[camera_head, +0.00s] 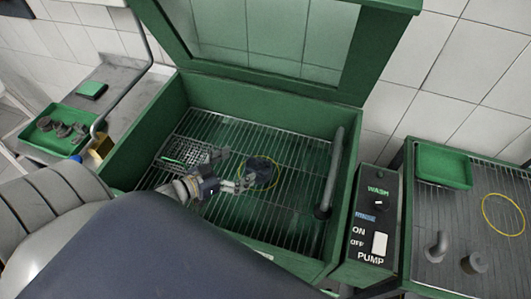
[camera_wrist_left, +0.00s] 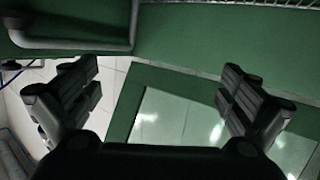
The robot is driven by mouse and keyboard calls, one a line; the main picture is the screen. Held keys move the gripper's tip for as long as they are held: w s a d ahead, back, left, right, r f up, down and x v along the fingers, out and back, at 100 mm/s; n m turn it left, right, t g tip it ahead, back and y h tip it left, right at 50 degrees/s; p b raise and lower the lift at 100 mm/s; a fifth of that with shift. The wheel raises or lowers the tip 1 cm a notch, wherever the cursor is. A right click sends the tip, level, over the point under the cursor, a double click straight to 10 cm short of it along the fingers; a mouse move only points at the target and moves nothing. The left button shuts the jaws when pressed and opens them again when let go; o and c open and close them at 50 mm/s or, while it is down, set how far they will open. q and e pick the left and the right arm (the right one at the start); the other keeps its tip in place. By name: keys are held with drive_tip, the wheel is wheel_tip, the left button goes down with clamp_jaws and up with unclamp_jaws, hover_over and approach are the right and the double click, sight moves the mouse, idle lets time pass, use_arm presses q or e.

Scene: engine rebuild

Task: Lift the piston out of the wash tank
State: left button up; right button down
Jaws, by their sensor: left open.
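The green wash tank (camera_head: 265,98) stands open, with a wire grate inside. A dark round part, which looks like the piston (camera_head: 263,168), lies on the grate inside a thin yellow ring. My left gripper (camera_head: 245,182) is inside the tank just left of the dark part, overlapping its edge in the picture; I cannot tell whether they touch. In the left wrist view the gripper (camera_wrist_left: 160,98) has its fingers wide apart with nothing between them, and the piston does not show. My right gripper is not in view.
The tank's raised lid (camera_head: 275,75) is behind. A wire basket (camera_head: 187,152) is on the grate at left, and a grey pipe (camera_head: 333,172) stands at right. A pump control box (camera_head: 371,225) adjoins the tank. The right rack holds a green tray (camera_head: 443,168) and a yellow ring (camera_head: 503,214).

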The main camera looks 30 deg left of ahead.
use_arm(q)
drive_tip(key=w+a+f+m, duration=0.1)
drive_tip(key=w+a+f, duration=0.1)
drive_tip(key=w, duration=0.1)
drive_tip(key=b, duration=0.9)
approach(259, 165)
drive_tip(key=r, duration=0.1)
drive_tip(key=d+r, duration=0.1)
drive_tip(key=r, duration=0.1)
drive_tip(key=shift+w+d+g, duration=0.3)
drive_tip(key=shift+d, duration=0.1)
drive_tip(key=shift+w+f, duration=0.15)
drive_tip(key=shift+w, duration=0.05)
drive_tip(key=shift+w+d, duration=0.2)
drive_tip(key=shift+w, duration=0.1)
drive_tip(key=shift+w+b, duration=0.25)
drive_tip(key=shift+b, duration=0.1)
drive_tip(key=b+x, duration=0.4)
drive_tip(key=x, duration=0.1)
drive_tip(key=shift+d+f, duration=0.1)
drive_tip(key=shift+f, duration=0.1)
drive_tip(key=shift+w+d, duration=0.15)
drive_tip(key=shift+w, duration=0.2)
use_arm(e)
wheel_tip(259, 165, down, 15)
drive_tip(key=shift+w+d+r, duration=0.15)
